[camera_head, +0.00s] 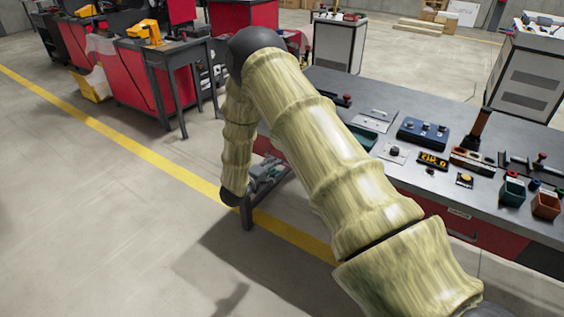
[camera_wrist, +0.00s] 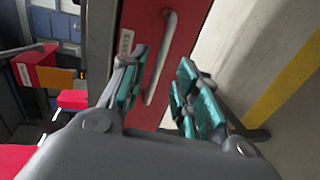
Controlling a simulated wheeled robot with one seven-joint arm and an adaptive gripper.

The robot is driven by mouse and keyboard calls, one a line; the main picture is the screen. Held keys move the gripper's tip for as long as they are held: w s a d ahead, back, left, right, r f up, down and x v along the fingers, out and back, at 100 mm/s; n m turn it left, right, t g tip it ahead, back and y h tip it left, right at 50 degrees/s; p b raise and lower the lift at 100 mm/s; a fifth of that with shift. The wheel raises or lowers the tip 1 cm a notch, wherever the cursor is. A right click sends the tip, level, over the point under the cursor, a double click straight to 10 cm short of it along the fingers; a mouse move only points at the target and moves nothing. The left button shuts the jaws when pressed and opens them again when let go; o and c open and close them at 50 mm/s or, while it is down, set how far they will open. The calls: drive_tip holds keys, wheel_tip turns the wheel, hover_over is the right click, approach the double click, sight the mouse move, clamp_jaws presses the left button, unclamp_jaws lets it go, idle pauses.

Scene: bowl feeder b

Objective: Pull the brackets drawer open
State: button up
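A red drawer front (camera_wrist: 180,45) fills the middle of the wrist view, with a grey bar handle (camera_wrist: 160,60) and a small white label (camera_wrist: 126,42) too small to read surely. My gripper (camera_wrist: 165,92) is open, with teal finger pads on either side of the handle's lower end. Nothing shows gripped; whether the fingers reach around the handle or stay short of it I cannot tell. In the head view my gripper (camera_head: 266,174) is low at the bench's near left end, partly hidden by my arm. The drawer looks shut.
The grey workbench top (camera_head: 360,95) carries a blue control box (camera_head: 423,133), small bins (camera_head: 512,192) and several fixtures. Another handle (camera_head: 462,236) shows on the bench front, right of my arm. The floor (camera_head: 110,220) before the bench is clear. A bench leg stands near my gripper.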

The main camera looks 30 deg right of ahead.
drive_tip(key=shift+x, duration=3.1)
clamp_jaws()
